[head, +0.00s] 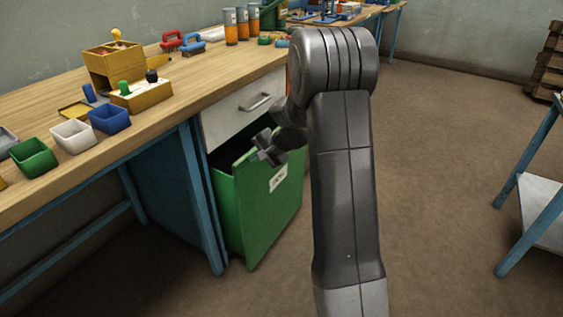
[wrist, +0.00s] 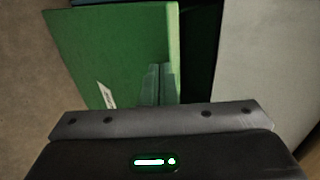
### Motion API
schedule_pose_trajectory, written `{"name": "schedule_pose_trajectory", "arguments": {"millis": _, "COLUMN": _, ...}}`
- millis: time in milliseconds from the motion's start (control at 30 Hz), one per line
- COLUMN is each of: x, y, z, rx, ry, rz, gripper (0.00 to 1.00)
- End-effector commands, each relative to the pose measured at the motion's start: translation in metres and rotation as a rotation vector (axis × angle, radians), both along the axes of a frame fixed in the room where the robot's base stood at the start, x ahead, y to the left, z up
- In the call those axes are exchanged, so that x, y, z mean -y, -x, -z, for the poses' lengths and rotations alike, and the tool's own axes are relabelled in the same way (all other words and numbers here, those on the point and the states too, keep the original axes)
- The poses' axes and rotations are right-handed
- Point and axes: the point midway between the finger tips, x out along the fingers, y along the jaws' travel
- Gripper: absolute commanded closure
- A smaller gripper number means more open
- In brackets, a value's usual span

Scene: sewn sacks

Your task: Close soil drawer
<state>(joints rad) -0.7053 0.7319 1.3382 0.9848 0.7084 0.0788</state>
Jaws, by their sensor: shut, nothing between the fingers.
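The green drawer (head: 268,212) stands open under the workbench, its front out from the bench and a pale label (head: 278,178) near its top. A dark gap shows behind its top edge. In the wrist view its green front (wrist: 115,50) fills the left, with the dark opening beside it. My gripper (head: 264,150) is shut and empty at the top edge of the green front. Its fingers (wrist: 158,82) overlap the green edge in the wrist view; I cannot tell whether they touch. My arm hides part of the area right of the drawer.
A white drawer (head: 238,115) with a grey handle (head: 255,102) sits shut above the green one. Blue bench legs (head: 203,200) stand left of it. Small bins and tools lie on the wooden benchtop (head: 190,88). Open floor (head: 435,170) lies to the right, before a blue-legged table (head: 540,205).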

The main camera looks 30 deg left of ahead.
Motion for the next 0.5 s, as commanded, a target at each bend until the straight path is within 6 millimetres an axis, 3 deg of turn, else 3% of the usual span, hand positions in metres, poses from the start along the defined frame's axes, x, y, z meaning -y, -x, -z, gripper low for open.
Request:
{"name": "schedule_pose_trajectory", "arguments": {"millis": 33, "x": -0.014, "y": 0.000, "z": -0.003, "rx": 0.001, "ry": 0.001, "rz": -0.005, "gripper": 1.00}}
{"name": "schedule_pose_trajectory", "arguments": {"millis": 200, "x": -0.047, "y": -0.001, "z": -0.002, "rx": 0.001, "ry": 0.000, "rz": -0.004, "gripper": 1.00}}
{"name": "schedule_pose_trajectory", "arguments": {"millis": 500, "x": -0.072, "y": -0.003, "z": 0.000, "rx": 0.001, "ry": 0.001, "rz": -0.001, "gripper": 1.00}}
